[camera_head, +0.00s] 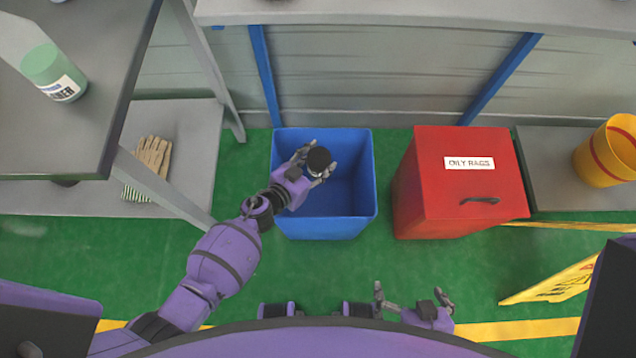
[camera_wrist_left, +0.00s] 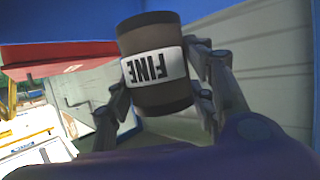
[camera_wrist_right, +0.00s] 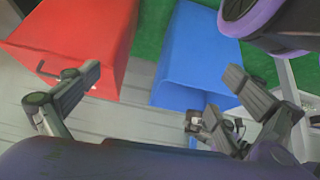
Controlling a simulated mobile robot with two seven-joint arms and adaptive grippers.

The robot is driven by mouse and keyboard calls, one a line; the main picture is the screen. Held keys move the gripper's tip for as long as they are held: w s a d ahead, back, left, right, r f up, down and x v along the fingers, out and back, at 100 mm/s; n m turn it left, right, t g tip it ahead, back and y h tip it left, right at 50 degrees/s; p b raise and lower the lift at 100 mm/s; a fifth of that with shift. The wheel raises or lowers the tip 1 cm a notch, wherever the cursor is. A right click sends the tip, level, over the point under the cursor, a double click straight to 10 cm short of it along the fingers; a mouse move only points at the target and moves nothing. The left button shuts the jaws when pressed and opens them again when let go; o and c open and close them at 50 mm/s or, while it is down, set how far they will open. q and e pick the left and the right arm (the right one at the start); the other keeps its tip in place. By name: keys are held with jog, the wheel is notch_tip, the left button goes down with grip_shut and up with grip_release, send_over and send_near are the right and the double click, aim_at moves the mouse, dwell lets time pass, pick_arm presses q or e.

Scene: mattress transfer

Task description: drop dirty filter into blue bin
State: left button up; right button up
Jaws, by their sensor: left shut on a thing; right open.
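The dirty filter (camera_head: 319,160) is a dark cylinder. In the left wrist view the filter (camera_wrist_left: 155,66) shows a white label reading FINE. My left gripper (camera_head: 316,168) is shut on it, with fingers on both sides, and holds it over the opening of the blue bin (camera_head: 325,229). The bin's visible inside looks empty. The blue bin (camera_wrist_right: 196,55) also shows in the right wrist view. My right gripper (camera_head: 411,293) is open and empty, low in the head view, in front of and to the right of the bin.
A red OILY RAGS box (camera_head: 440,215) stands right of the bin, with a gap between. A yellow bucket (camera_head: 606,150) is on a grey shelf at right. Gloves (camera_head: 152,157) and a green-capped container (camera_head: 55,72) are at left. A yellow floor sign (camera_head: 556,285) stands at lower right.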

pick_arm(q)
jog(key=shift+f+b, duration=0.35)
jog(key=shift+f, duration=0.3)
jog(key=shift+f+b, duration=0.15)
jog(key=shift+b, duration=0.15)
jog(key=o, duration=1.3)
jog(key=shift+w, duration=0.1)
pick_arm(e)
jog(key=shift+w+a+f, duration=0.35)
jog(key=shift+w+f, duration=0.1)
jog(key=shift+w, duration=0.05)
pick_arm(q)
jog(key=shift+a, duration=0.15)
jog(key=v, duration=1.2)
